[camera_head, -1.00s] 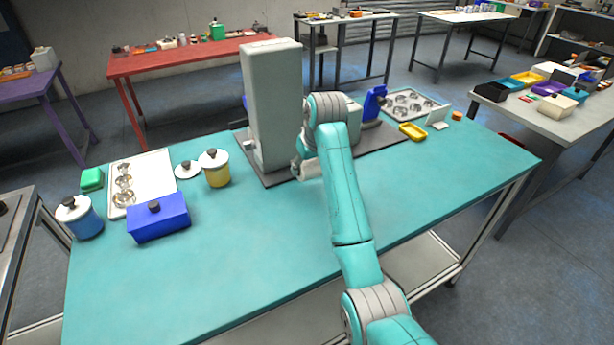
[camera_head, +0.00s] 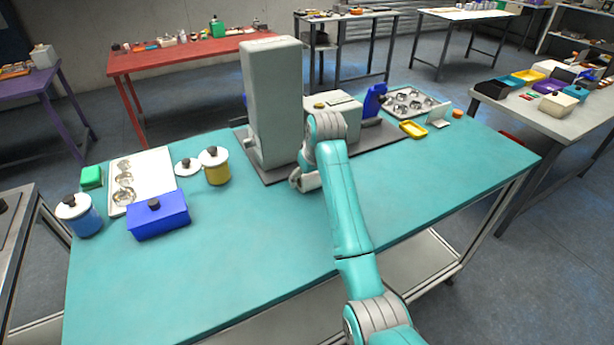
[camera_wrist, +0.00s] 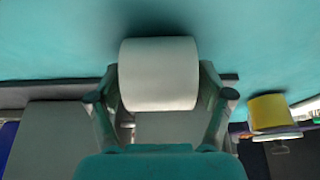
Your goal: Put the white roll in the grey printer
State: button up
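The white roll (camera_wrist: 158,74) is between the two fingers of my gripper (camera_wrist: 160,98) in the wrist view, with a finger against each end. In the head view a little of the roll (camera_head: 312,181) shows beside the wrist, in front of the dark base plate, and the fingers are mostly hidden. The low grey box, apparently the grey printer (camera_head: 345,112), stands on that plate behind my arm, which hides its lower front. It seems to show in the wrist view at left (camera_wrist: 55,140), upside down. The roll is apart from it.
A tall grey machine (camera_head: 272,95) stands on the plate (camera_head: 390,138) left of the printer. A blue device (camera_head: 375,101) is to its right. A yellow pot (camera_head: 216,172) and blue box (camera_head: 158,217) are at left. The teal table's (camera_head: 250,255) front is clear.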

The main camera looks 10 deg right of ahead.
aim_at(312, 179)
jog(key=shift+v, duration=3.9)
